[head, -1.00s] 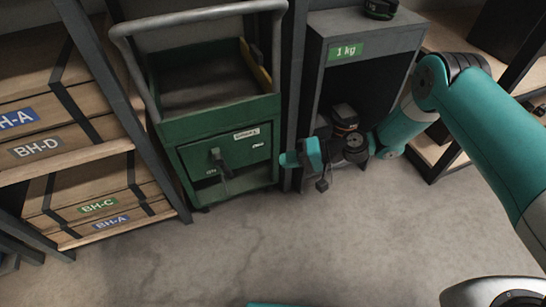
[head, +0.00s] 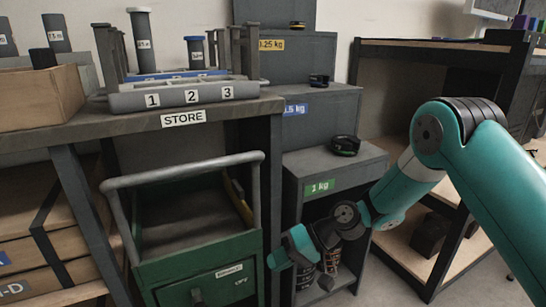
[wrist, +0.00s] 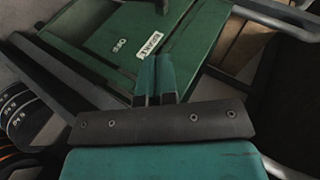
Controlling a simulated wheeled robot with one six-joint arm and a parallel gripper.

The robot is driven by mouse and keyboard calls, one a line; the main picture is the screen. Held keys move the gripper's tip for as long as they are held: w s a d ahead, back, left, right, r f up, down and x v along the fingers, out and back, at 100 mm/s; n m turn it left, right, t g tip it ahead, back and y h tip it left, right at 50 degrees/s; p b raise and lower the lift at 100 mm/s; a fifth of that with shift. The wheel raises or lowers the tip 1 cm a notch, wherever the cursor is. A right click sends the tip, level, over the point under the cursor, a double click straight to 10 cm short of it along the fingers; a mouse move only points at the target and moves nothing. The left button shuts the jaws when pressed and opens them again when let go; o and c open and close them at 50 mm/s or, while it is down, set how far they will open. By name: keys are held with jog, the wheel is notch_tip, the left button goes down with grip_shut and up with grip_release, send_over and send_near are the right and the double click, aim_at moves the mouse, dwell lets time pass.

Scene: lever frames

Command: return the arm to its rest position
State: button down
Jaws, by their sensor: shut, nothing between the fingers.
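My gripper (head: 280,258) is shut and empty, at the end of my teal arm. In the head view it hangs in front of the 1 kg cubby, just right of the green cart (head: 215,272). In the wrist view its teal fingers (wrist: 155,78) are together, with the green cart front (wrist: 120,45) beyond them. I cannot tell the exact gap to the cart.
A store bench (head: 120,124) stands above and left of the cart. Stepped grey weight shelves (head: 325,165) stand behind my gripper, with black weights on top. A dark workbench (head: 440,45) is at right. Some floor (head: 385,290) shows at lower right.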

jog(key=s+d+r+n+h+p, duration=0.15)
jog(key=s+r, duration=0.25)
jog(key=r, duration=0.5)
jog(key=s+d+r+n+h+p, duration=0.1)
jog(key=s+d+r+h, duration=0.2)
jog(key=r, duration=0.5)
jog(key=s+d+r+t+h+p, duration=0.1)
jog(key=s+d+r, duration=0.35)
jog(key=s, duration=0.45)
jog(key=s+d+r+t+h+p, duration=0.1)
jog(key=s+d+r+h, duration=0.1)
jog(key=s+d+r, duration=0.45)
notch_tip(320, 180, up, 36)
jog(key=s+a+p, duration=0.1)
jog(key=p, duration=3.7)
jog(key=shift+s+a+f, duration=0.25)
jog(key=shift+s+a, duration=0.05)
jog(key=shift+a, duration=0.05)
